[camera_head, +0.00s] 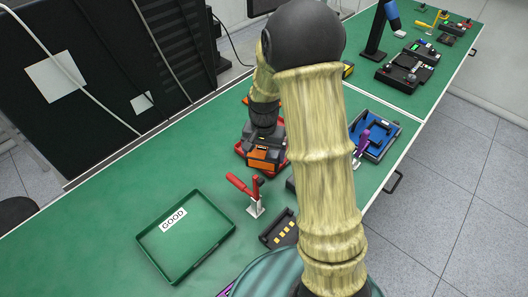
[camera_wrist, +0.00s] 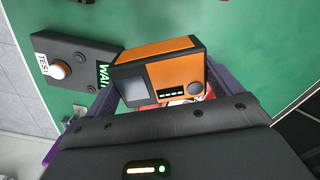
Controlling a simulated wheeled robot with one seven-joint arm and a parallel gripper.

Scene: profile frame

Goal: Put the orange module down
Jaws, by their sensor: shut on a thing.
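The orange module (camera_wrist: 172,68) is a box with an orange face, black sides, a grey screen, a row of small buttons and a round knob. In the wrist view it lies between the purple fingers of my gripper (camera_wrist: 160,88), which is shut on it. In the head view, my gripper (camera_head: 264,140) is past the red toggle clamp, with an orange face (camera_head: 264,157) showing at its lower end. Red parts show around it. I cannot tell whether the module touches the surface below it.
In the wrist view a dark test box (camera_wrist: 75,62) with a lit button and a "WAIT" display stands left of the module. The head view shows a green "GOOD" tray (camera_head: 150,236), a red-handled clamp (camera_head: 252,196) and a blue fixture (camera_head: 378,136). Green table is bare left of my gripper.

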